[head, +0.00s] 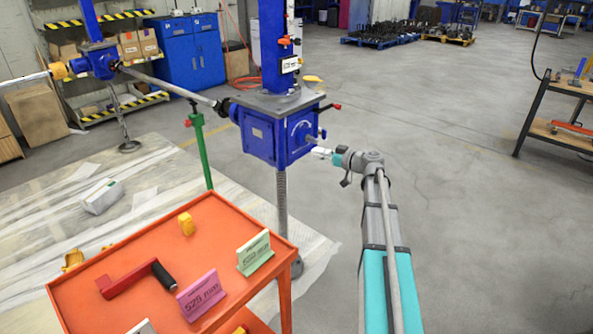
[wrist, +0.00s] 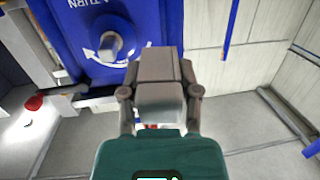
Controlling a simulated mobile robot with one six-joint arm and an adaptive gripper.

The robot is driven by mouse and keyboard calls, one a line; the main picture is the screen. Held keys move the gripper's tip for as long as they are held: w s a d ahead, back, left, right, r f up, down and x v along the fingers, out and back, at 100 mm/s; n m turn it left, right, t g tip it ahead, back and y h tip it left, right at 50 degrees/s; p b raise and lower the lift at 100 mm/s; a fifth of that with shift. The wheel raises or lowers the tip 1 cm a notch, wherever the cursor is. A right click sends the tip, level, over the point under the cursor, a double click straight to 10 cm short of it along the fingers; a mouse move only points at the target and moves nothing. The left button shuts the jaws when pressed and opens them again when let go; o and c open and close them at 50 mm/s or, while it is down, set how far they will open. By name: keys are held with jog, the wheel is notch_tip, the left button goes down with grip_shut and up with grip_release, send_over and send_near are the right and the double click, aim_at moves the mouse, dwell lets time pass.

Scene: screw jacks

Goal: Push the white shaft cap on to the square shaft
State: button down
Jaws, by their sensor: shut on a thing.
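The white shaft cap (head: 321,151) is a small pale piece at the tip of my gripper (head: 331,154) in the head view. My gripper is shut on it. The square shaft (head: 317,134) sticks out of the side of the blue gearbox (head: 268,138); the cap is close below it, apart from it as far as I can tell. In the wrist view, the bare grey shaft (wrist: 109,46) stands up and left of the gripper (wrist: 160,65), inside a white curved arrow. There the grey gripper parts hide most of the cap, and I cannot make it out.
A red-tipped lever (head: 331,106) projects from the gearbox above the shaft. An orange cart (head: 150,262) with signs, a red crank (head: 135,279) and a yellow piece (head: 186,224) stands at front left. The floor (head: 460,220) to the right is clear.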

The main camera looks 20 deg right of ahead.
aim_at(316, 139)
jog(key=d+m+t+h+b, duration=0.1)
jog(key=d+t, duration=0.1)
jog(key=d, duration=0.5)
jog(key=shift+s, duration=0.2)
jog(key=shift+a, duration=0.1)
jog(key=shift+x, duration=2.8)
jog(key=shift+x, duration=2.55)
dwell(0.3)
jog(key=shift+c, duration=1.4)
grip_release()
jog(key=shift+r, duration=0.1)
jog(key=shift+o, duration=0.2)
